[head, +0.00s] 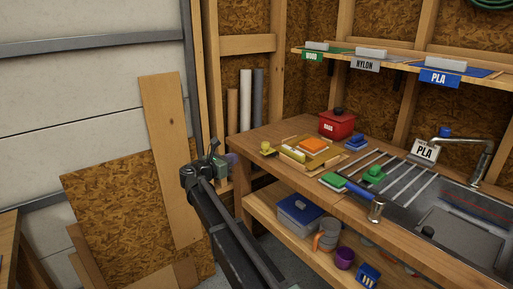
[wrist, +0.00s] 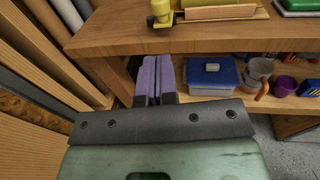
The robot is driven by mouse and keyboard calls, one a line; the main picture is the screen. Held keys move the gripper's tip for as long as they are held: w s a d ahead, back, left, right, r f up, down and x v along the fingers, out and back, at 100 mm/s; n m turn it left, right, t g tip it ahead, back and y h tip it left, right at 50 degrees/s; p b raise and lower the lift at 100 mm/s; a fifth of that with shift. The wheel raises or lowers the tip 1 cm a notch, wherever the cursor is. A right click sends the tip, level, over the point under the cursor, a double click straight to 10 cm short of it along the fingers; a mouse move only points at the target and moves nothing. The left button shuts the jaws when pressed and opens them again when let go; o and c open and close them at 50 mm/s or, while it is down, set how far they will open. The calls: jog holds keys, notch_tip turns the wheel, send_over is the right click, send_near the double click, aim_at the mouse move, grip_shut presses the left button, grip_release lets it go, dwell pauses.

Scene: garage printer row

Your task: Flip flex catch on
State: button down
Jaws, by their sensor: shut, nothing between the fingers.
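My gripper (head: 232,159) is at the left end of the wooden workbench, beside its left edge. In the wrist view its two purple fingers (wrist: 154,80) are shut together with nothing between them. They point toward the bench's edge, in front of the lower shelf opening. I cannot make out a catch marked flex in either view. The spool shelf (head: 400,65) at the back carries a green "WOOD" label (head: 312,56), a grey "NYLON" label (head: 366,65) and a blue "PLA" label (head: 440,77). Each has a pale block above it.
A blue bin (wrist: 212,76) and cups sit on the lower shelf. Boards lean at left.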

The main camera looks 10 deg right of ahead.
aim_at(264, 145)
jog(key=x, duration=1.3)
jog(key=shift+w+d+b, duration=0.2)
jog(key=shift+w+b, duration=0.05)
jog(key=shift+b, duration=0.1)
jog(key=shift+w+d+r, duration=0.1)
jog(key=shift+d, duration=0.1)
jog(key=x, duration=0.5)
jog(key=shift+s+d+r, duration=0.2)
jog(key=shift+s, duration=0.1)
jog(key=f+v, duration=0.1)
jog(key=v, duration=1.3)
jog(key=shift+r+p, duration=0.35)
jog(key=shift+r, duration=0.05)
